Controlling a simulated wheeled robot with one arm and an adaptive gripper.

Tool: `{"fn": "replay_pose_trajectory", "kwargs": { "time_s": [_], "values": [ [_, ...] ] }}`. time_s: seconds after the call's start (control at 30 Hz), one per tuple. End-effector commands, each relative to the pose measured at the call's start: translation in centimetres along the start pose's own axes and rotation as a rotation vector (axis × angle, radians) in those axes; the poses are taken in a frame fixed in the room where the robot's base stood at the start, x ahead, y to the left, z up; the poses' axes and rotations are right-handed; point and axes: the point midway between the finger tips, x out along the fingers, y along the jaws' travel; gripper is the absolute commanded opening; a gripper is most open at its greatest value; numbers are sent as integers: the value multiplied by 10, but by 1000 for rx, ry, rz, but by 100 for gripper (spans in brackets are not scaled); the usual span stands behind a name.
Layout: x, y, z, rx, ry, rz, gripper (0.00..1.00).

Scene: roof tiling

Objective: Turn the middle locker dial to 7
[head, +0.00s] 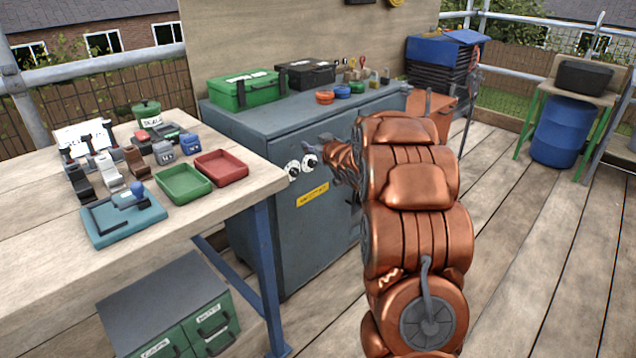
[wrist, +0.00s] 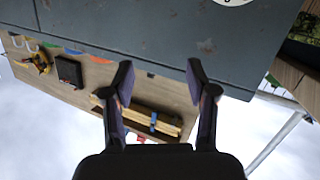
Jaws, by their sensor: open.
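The grey locker (head: 265,235) stands behind the workbench, with a yellow label (head: 312,195) on its front. Two white dials with dark knobs show on its front, a left one (head: 293,169) and another one (head: 309,162) beside it. My arm and gripper cover the front to the right of them, so I cannot see any further dial there. I cannot read the dial numbers. My gripper (head: 325,150) is just in front of the right visible dial, partly overlapping it. In the wrist view my gripper (wrist: 160,82) is open with nothing between its fingers; part of a white dial (wrist: 234,2) shows at the top edge.
A green case (head: 242,92), a black case (head: 306,75) and small coloured pots stand on the locker top. The workbench (head: 225,205) at left holds green and red trays and several tools. A blue barrel (head: 562,130) stands far right. Deck boards at right are clear.

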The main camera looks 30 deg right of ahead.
Motion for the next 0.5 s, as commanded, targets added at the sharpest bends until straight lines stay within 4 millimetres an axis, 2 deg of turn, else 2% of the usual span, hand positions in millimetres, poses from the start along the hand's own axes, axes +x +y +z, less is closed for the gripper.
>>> {"fn": "replay_pose_trajectory", "kwargs": {
  "time_s": [0.03,0.23,0.37,0.5],
  "values": [
    [12,5,25,2,44,-12,57],
    [36,16,67,12,252,-94,57],
    [39,20,100,27,383,-157,57],
    [33,23,130,45,508,-221,57]
  ]
}}
